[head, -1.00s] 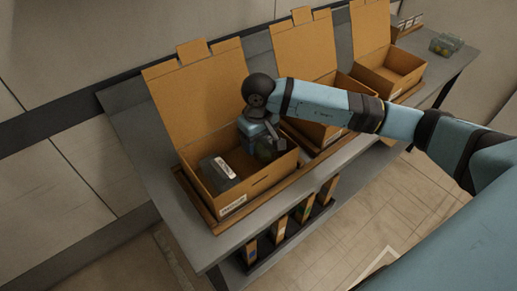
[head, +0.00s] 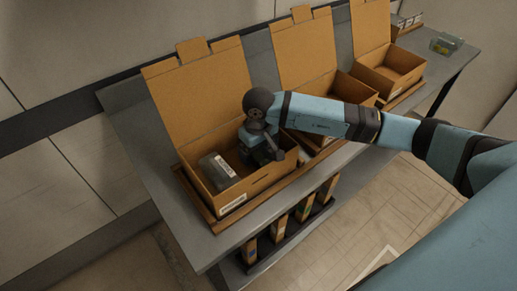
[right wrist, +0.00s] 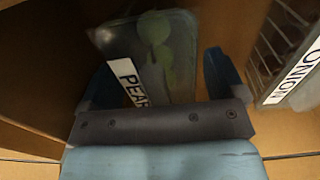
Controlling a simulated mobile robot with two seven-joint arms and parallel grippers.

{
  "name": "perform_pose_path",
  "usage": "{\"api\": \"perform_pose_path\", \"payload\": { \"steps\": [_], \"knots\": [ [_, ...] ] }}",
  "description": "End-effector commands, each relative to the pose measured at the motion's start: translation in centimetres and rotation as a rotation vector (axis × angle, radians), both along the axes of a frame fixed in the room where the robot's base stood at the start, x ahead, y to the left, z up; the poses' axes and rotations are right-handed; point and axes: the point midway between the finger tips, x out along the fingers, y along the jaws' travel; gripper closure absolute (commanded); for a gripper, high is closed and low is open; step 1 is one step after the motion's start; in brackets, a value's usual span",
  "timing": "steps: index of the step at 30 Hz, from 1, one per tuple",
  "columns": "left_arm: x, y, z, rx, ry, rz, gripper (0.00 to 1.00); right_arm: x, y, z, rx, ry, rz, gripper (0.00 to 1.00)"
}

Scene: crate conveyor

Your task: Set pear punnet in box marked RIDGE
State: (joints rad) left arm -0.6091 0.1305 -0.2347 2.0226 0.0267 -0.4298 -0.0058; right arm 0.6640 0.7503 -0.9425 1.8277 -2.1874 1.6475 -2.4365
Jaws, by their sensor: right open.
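The pear punnet (right wrist: 155,50), clear with green fruit and a label reading "PEAR", lies in the right wrist view between the spread fingers of my right gripper (right wrist: 160,85). In the head view my right gripper (head: 264,157) is down inside the nearest open cardboard box (head: 262,184) at its right end, and hides most of the punnet. The box's front label (head: 232,204) is too small to read, so I cannot tell whether it says RIDGE. My left gripper is out of view.
A punnet labelled "ONION" (right wrist: 298,75) lies beside the pear punnet; a grey labelled punnet (head: 217,170) shows in the same box. Two more open boxes, middle (head: 352,92) and far (head: 390,72), stand along the grey table. Another punnet (head: 446,44) sits at the far end.

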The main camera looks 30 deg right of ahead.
Motion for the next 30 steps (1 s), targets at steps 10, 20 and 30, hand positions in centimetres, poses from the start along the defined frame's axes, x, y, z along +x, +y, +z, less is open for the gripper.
{"api": "perform_pose_path", "payload": {
  "steps": [10,20,30],
  "knots": [
    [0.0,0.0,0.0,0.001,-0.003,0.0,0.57,0.1,0.0,3.4,0.0,-0.005,0.001,0.12],
    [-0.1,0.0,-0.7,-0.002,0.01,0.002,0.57,0.0,0.0,10.2,0.0,-0.004,0.001,0.12],
    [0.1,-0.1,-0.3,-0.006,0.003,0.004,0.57,0.0,0.0,12.4,0.0,0.001,0.0,0.12]
  ]
}}
